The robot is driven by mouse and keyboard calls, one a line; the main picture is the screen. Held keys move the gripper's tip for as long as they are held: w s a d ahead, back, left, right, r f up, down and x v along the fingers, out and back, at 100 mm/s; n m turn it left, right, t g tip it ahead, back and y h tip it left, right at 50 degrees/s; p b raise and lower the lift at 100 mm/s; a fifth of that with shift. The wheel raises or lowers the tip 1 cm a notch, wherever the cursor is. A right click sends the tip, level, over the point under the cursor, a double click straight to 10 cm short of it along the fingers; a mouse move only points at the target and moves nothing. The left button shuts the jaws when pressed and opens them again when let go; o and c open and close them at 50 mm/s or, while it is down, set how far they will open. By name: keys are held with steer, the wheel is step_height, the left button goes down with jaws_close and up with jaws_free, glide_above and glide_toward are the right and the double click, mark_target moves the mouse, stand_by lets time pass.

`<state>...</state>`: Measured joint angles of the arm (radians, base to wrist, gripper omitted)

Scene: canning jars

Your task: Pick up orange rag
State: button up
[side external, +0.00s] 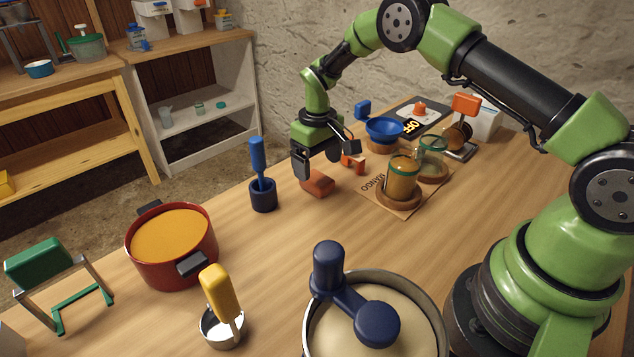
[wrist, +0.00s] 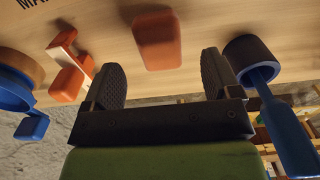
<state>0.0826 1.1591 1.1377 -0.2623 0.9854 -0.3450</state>
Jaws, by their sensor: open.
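The orange rag (side external: 317,183) lies on the wooden table as a small folded block, just below my gripper in the side view. My gripper (side external: 322,162) is open and empty, pointing down above it. In the wrist view the rag (wrist: 157,40) lies ahead of the gap between my two dark fingers (wrist: 163,78), with both fingers apart from it. The rag's outline is fully visible there.
A blue-handled tool stands in a dark blue holder (side external: 263,196) left of the rag. An orange-handled item (side external: 353,161) lies close on the other side. Jars (side external: 402,182) stand on a printed mat to the right. A red pot (side external: 166,270) stands front left.

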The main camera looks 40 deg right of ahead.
mark_target(319, 178)
step_height(319, 178, down, 5)
steer(key=shift+s+r, duration=0.1)
steer(key=shift+r, duration=0.05)
steer(key=shift+c, duration=0.5)
steer(key=c, duration=0.9)
steer(key=shift+r, duration=0.15)
step_height(319, 178, up, 10)
steer(key=shift+f, duration=0.1)
